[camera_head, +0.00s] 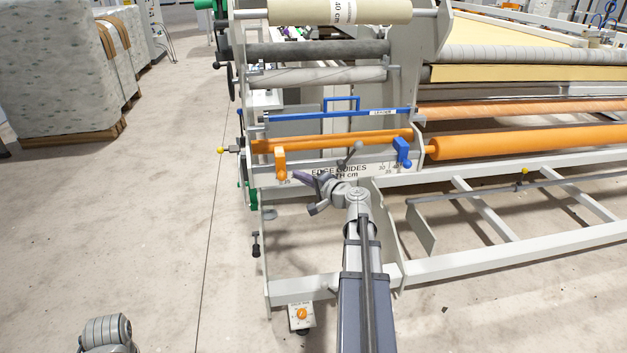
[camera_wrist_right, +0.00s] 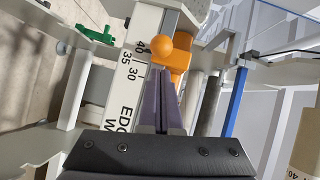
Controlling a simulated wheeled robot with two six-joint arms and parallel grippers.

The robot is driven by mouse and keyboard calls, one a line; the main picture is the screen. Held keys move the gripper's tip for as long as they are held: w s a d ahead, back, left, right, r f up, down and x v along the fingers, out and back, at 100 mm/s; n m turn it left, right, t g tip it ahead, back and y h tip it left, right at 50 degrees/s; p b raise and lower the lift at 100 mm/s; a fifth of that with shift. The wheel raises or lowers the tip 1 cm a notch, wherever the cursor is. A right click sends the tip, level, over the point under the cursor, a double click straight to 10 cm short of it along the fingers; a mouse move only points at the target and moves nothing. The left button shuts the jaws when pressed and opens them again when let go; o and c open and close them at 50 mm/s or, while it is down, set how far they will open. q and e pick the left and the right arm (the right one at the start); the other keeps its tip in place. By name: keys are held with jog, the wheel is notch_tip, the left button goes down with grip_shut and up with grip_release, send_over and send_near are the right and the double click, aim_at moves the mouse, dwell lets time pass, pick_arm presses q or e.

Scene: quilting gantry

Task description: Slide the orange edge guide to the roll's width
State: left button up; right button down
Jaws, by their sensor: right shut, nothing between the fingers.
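The orange edge guide (camera_head: 280,160) hangs on the rail at the left end of the white scale plate (camera_head: 338,170). It has a round orange knob. In the right wrist view the orange guide (camera_wrist_right: 180,58) stands beside the 35 and 40 marks. My right gripper (camera_head: 302,175) is shut and empty. Its purple fingertips (camera_wrist_right: 167,72) are right at the knob; I cannot tell if they touch it. The cream roll (camera_head: 335,11), with a label reading 40 cm, lies across the top of the frame.
A blue guide (camera_head: 402,150) sits at the right end of the scale. A blue bar (camera_head: 340,115) and an orange roller (camera_head: 350,138) run just above it. Green parts (camera_wrist_right: 95,34) stick out at the frame's side.

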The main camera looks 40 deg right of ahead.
jog(key=shift+w+a+f, duration=0.15)
jog(key=shift+w+a, duration=0.35)
jog(key=shift+a, duration=0.05)
jog(key=shift+w+a, duration=0.4)
jog(key=shift+a, duration=0.2)
jog(key=shift+d, duration=0.15)
